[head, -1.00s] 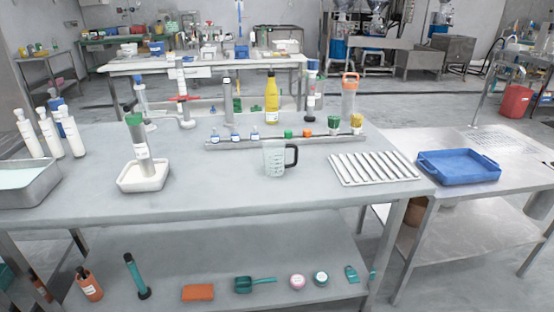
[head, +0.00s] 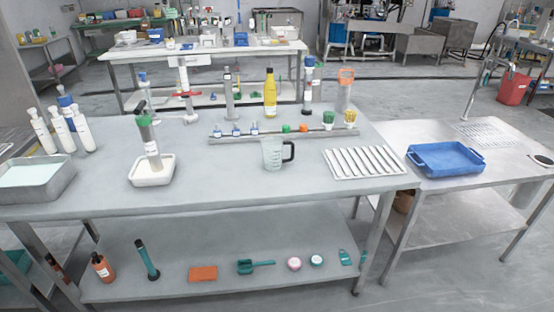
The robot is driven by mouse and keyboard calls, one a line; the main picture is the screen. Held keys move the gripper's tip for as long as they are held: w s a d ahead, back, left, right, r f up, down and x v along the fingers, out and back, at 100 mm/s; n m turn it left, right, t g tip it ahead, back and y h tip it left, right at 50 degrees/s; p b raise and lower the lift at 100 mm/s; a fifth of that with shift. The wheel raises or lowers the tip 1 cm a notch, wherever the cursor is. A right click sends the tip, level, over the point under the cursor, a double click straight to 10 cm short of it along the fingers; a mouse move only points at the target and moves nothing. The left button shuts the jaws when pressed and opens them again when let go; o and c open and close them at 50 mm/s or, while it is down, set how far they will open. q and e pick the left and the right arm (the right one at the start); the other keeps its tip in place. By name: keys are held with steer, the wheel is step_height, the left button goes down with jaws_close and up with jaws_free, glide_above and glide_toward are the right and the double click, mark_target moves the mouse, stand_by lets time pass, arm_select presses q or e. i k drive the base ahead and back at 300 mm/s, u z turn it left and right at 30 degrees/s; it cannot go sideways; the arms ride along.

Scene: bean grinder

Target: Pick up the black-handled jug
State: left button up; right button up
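The black-handled jug (head: 272,154) is a clear measuring jug with dark markings. It stands upright near the middle of the grey table in the head view, and its black handle points right. Nothing covers it. Neither of my grippers is in view.
A ribbed metal rack (head: 364,163) lies right of the jug. A long shelf (head: 230,138) with small bottles and caps runs behind it. The table is clear around the jug. A blue tray (head: 445,158) sits on the right table.

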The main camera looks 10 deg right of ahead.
mark_target(279, 153)
steer(key=k, duration=1.1)
steer(key=u, duration=0.85)
steer(key=i, duration=1.4)
steer(key=z, duration=0.3)
steer(key=i, duration=1.15)
steer(key=z, duration=1.25)
steer(key=i, duration=0.35)
steer(key=u, duration=0.05)
